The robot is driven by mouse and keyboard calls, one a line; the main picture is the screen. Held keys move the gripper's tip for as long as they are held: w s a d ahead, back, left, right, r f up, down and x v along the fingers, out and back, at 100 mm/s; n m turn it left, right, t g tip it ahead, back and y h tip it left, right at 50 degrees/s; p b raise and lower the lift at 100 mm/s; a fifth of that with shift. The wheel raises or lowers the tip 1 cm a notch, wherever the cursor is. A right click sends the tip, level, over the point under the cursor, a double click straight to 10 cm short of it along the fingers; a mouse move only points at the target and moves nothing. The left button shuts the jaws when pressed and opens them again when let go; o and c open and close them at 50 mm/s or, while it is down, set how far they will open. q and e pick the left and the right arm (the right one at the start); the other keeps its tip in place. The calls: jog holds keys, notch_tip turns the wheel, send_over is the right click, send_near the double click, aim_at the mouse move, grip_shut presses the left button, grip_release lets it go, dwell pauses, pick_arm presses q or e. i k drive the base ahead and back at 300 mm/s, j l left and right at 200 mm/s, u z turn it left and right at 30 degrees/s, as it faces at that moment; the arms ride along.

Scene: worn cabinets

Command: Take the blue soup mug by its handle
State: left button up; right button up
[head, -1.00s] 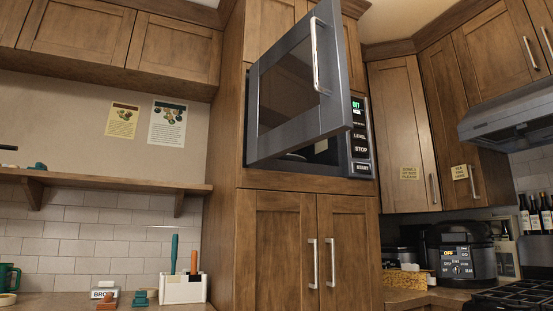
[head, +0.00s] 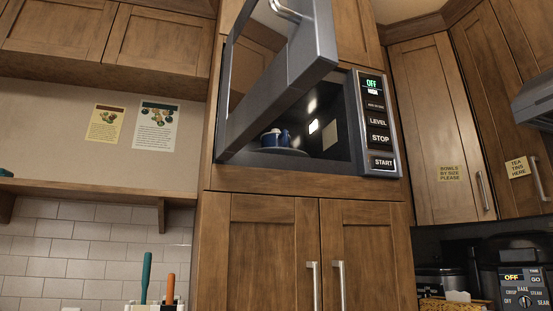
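A small blue mug (head: 271,138) with a pale rim stands on the turntable (head: 281,151) inside the open microwave (head: 340,150). A second blue shape with a light edge shows just right of it; I cannot tell whether this is the mug's handle or another part. The microwave door (head: 275,70) stands wide open to the left and hides part of the inside. Neither of my grippers is in view.
Cabinet doors (head: 262,255) lie below the microwave. A shelf (head: 90,190) runs along the left wall. A holder with a teal and an orange handle (head: 170,289) is at the bottom. A black cooker (head: 522,285) stands at the lower right.

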aim_at(282, 140)
jog(key=i+l, duration=0.35)
jog(key=i+l+u, duration=0.1)
jog(key=i+l, duration=0.25)
jog(key=l, duration=0.15)
